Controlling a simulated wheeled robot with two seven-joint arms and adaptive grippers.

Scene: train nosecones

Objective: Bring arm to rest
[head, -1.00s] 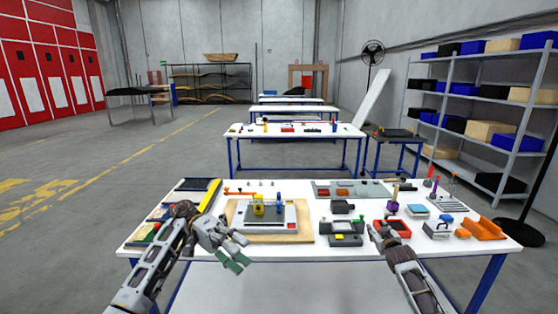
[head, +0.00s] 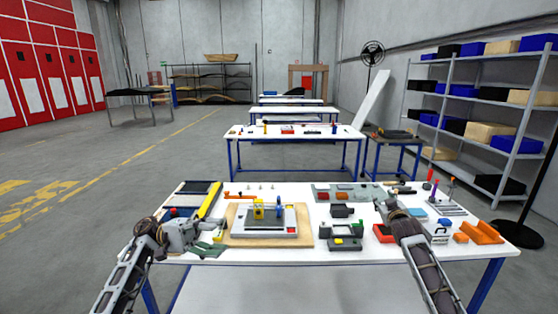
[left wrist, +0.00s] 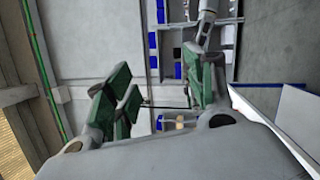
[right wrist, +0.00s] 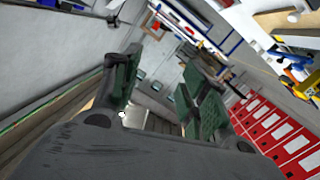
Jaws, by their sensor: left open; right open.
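My left gripper (head: 208,249) is at the front left of the near white table (head: 280,251), its green fingers toward the table's front edge. In the left wrist view its two green-padded fingers (left wrist: 160,98) stand apart with nothing between them. My right gripper (head: 383,210) is over the right half of the table, partly hidden by its own wrist. In the right wrist view its green-padded fingers (right wrist: 163,90) are apart and empty. Neither gripper holds anything. I cannot tell whether the left fingers touch the table.
A grey fixture with yellow and blue parts (head: 265,215) sits on a tan board (head: 237,240) in the middle. Right of it are dark blocks (head: 341,230). A red tray (head: 380,236) is partly behind my right arm. An orange holder (head: 483,233) is at the right.

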